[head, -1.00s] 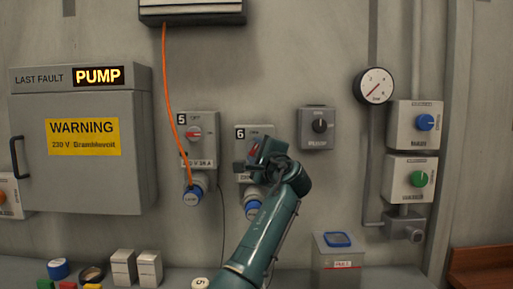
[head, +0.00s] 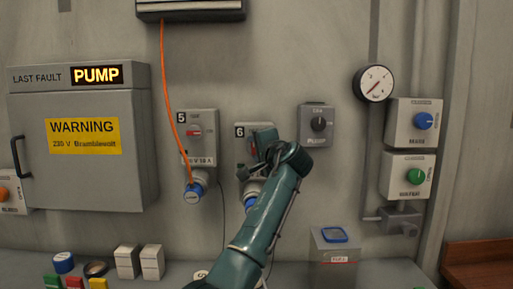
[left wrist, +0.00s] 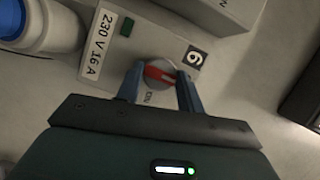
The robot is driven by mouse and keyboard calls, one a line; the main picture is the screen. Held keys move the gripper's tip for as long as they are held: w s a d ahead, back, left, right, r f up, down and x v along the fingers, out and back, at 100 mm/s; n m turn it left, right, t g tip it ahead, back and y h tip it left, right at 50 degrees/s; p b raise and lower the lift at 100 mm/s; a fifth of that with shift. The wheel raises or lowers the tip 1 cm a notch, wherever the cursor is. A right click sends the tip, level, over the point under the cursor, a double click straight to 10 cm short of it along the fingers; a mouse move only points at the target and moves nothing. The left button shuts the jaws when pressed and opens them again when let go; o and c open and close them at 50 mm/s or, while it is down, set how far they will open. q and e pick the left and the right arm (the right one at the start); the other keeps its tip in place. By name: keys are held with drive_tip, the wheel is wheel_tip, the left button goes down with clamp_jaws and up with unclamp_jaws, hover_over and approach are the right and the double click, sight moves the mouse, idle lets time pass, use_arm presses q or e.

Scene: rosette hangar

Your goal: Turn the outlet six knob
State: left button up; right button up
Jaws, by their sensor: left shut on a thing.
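The outlet six box (head: 240,143) is a grey wall box marked 6, right of the outlet five box (head: 197,130). My left gripper (head: 257,160) is in front of it and hides most of its face. In the left wrist view the outlet six knob (left wrist: 158,74) is a round grey dial with a red bar. My left gripper (left wrist: 160,88) has a blue finger on each side of the knob and is shut on it. The red bar lies roughly crosswise in that view, and "ON" shows near the knob's lower edge. My right gripper is not in view.
An orange cable (head: 169,90) hangs to the blue plug (head: 193,195) under outlet five. A breaker box (head: 317,139), a gauge (head: 376,83) and two knob boxes (head: 414,124) are to the right.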

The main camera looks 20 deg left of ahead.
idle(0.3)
use_arm(q)
drive_tip(key=o, duration=1)
drive_tip(key=shift+b+v, duration=1.65)
drive_tip(key=shift+v, duration=4.95)
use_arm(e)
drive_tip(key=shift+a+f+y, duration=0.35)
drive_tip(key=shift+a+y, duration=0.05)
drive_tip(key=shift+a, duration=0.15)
